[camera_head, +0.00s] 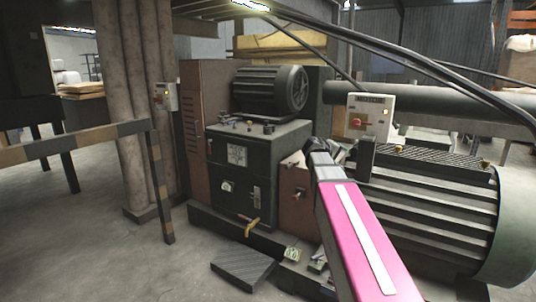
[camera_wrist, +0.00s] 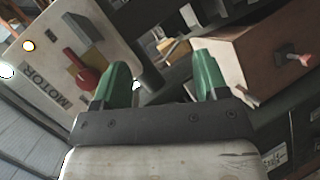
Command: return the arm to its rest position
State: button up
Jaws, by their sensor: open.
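My gripper (camera_wrist: 162,62) shows in the wrist view with two green fingers spread apart and nothing between them. In the head view my magenta arm (camera_head: 368,240) reaches forward from the lower right toward the machinery. Its dark wrist end (camera_head: 318,150) is in front of the machine, and the fingers cannot be made out there. A pale control box labelled MOTOR (camera_wrist: 75,50) with a red knob is close on the left in the wrist view. It also seems to be the box (camera_head: 372,108) beyond my arm in the head view.
A dark machine cabinet (camera_head: 257,165) with a motor (camera_head: 270,88) on top stands left of my arm. A large ribbed green motor (camera_head: 440,215) is close on its right. A striped barrier (camera_head: 85,140) stands at left. Open concrete floor (camera_head: 110,250) lies at lower left.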

jog(key=s+a+f+m+g+y, duration=0.1)
jog(key=s+a+f+g+y, duration=0.1)
jog(key=s+f, duration=0.6)
jog(key=s+a+f+m+g+y, duration=0.1)
jog(key=s+a+f+g+y, duration=0.2)
jog(key=f, duration=1.3)
jog(key=s+a+f+m+g+y, duration=0.1)
jog(key=s+a+f+g+y, duration=0.1)
jog(key=s+a+f+y, duration=0.4)
jog(key=s+a+f, duration=0.2)
jog(key=s+f, duration=0.3)
jog(key=s, duration=0.3)
jog(key=shift+a+f+m+g, duration=0.3)
jog(key=shift+a+f+g, duration=0.05)
jog(key=shift+f+g, duration=0.05)
